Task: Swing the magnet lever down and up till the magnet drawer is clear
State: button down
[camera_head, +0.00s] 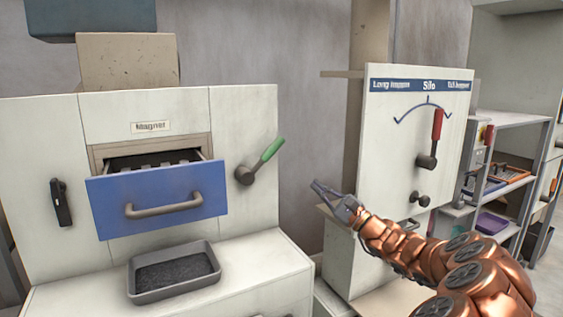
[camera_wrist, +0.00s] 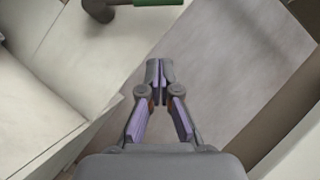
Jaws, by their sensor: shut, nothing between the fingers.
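The magnet drawer (camera_head: 157,202) has a blue front with a grey bar handle and stands pulled out under the "Magnet" label. Dark bars with gaps show inside it, but whether anything clings to them is too small to tell. The magnet lever (camera_head: 262,160), with a green grip and a dark hub, is right of the drawer and points up and to the right. The lever's green grip also shows at the top of the wrist view (camera_wrist: 155,3). My gripper (camera_head: 318,188) is shut and empty, to the right of the lever and apart from it.
A grey tray (camera_head: 140,296) with dark grains sits on the ledge below the drawer. A black handle (camera_head: 61,203) is on the panel's left. The silo panel (camera_head: 390,165) with a red lever (camera_head: 437,128) stands behind my arm at right. Shelves (camera_head: 505,205) are farther right.

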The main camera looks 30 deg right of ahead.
aim_at(261, 157)
jog(key=s+a+r+p+x, duration=0.1)
jog(key=a+p+x, duration=0.1)
jog(key=x, duration=1)
jog(key=shift+r+p, duration=0.45)
jog(key=shift+p, duration=0.4)
jog(key=shift+a+r+b, duration=0.1)
jog(key=shift+a+b, duration=0.1)
jog(key=shift+b, duration=0.15)
